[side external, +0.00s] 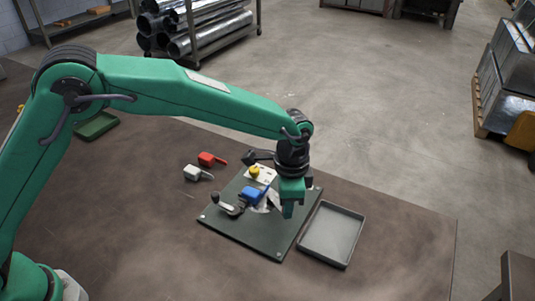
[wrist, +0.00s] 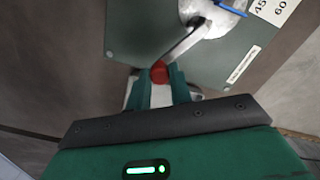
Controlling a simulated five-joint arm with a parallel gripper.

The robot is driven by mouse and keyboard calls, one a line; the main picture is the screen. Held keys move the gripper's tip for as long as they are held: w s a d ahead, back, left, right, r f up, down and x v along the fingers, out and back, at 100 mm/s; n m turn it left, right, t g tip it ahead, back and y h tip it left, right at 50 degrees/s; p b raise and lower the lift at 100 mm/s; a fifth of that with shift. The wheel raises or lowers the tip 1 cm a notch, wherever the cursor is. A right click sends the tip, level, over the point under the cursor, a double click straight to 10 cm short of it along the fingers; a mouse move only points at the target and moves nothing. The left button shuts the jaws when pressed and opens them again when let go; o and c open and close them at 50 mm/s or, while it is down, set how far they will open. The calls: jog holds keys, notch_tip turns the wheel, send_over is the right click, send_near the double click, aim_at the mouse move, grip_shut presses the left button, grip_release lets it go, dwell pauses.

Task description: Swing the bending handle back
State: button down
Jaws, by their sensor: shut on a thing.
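The bending handle is a metal bar (wrist: 186,43) with a red knob (wrist: 159,72) at its end, shown in the wrist view. The bar runs up and right to a pale round part (wrist: 213,18) on the dark green plate (wrist: 140,28). My gripper (wrist: 160,82) is shut on the red knob, one finger on each side. In the side view my gripper (side external: 289,207) points down over the right part of the plate (side external: 252,232). There the red knob is hidden behind my gripper. A blue part (side external: 254,193) sits mid-plate.
A shallow grey tray (side external: 331,262) lies right of the plate. A red tool (side external: 208,159) and a white tool (side external: 194,173) lie behind it at left. A black-knobbed lever (side external: 229,207) and a yellow knob (side external: 255,171) stand on the plate. The front table is clear.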

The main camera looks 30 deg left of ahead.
jog(key=s+a+m, duration=0.2)
jog(key=m, duration=0.1)
jog(key=shift+s+a+m, duration=0.1)
jog(key=shift+s+m, duration=0.15)
jog(key=shift+m, duration=0.05)
jog(key=shift+s+a+m, duration=0.4)
jog(key=shift+a+m, duration=0.15)
jog(key=shift+m, duration=0.25)
jog(key=shift+s+a+m, duration=0.4)
jog(key=shift+a+m, duration=0.1)
jog(key=shift+m, duration=0.3)
jog(key=c, duration=1.3)
grip_release()
jog(key=shift+o, duration=0.2)
jog(key=shift+r, duration=0.15)
notch_tip(320, 180, up, 8)
jog(key=shift+f, duration=0.25)
jog(key=shift+d, duration=0.1)
